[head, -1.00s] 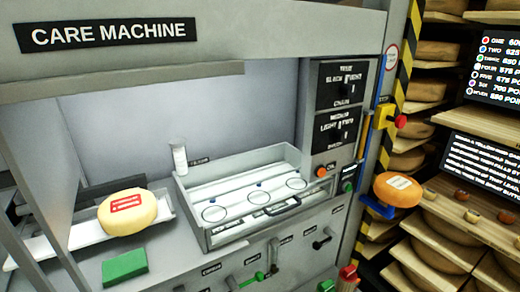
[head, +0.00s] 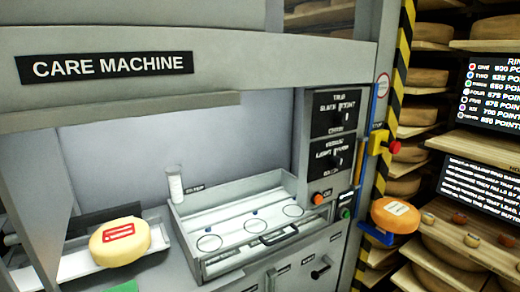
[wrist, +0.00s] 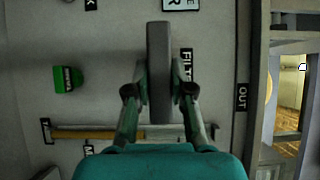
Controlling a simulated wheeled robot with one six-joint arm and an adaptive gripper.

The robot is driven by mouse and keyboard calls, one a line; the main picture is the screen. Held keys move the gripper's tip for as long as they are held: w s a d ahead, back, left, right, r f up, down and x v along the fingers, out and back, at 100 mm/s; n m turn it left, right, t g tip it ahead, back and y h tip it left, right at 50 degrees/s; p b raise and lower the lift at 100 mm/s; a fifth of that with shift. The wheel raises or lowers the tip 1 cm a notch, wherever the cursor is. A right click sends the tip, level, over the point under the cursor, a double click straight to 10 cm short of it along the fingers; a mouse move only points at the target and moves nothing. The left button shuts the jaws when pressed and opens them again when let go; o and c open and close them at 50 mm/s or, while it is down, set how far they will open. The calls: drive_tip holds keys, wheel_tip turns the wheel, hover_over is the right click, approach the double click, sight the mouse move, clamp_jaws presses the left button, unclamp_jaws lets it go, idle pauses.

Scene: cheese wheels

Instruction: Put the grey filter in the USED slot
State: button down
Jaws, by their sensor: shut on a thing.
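In the wrist view my gripper (wrist: 160,91) has its two fingers shut on the grey filter (wrist: 159,50), a flat grey slab seen edge-on and upright in the picture. A partly covered label (wrist: 187,64) that seems to read FILTER shows just right of it on the pale panel. I cannot tell whether the filter touches the panel. No label reading USED can be made out, so I cannot place that slot. My gripper and the filter are not in the head view.
In the wrist view, a green block (wrist: 68,79), a yellow bar (wrist: 85,133) and an OUT label (wrist: 241,97) surround my gripper.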

drive_tip(key=shift+s+d, duration=0.5)
drive_tip(key=shift+s, duration=0.35)
idle(0.3)
drive_tip(key=shift+s+d, duration=0.4)
drive_tip(key=shift+s, duration=0.25)
drive_tip(key=shift+s+d, duration=0.35)
drive_tip(key=shift+s, duration=0.25)
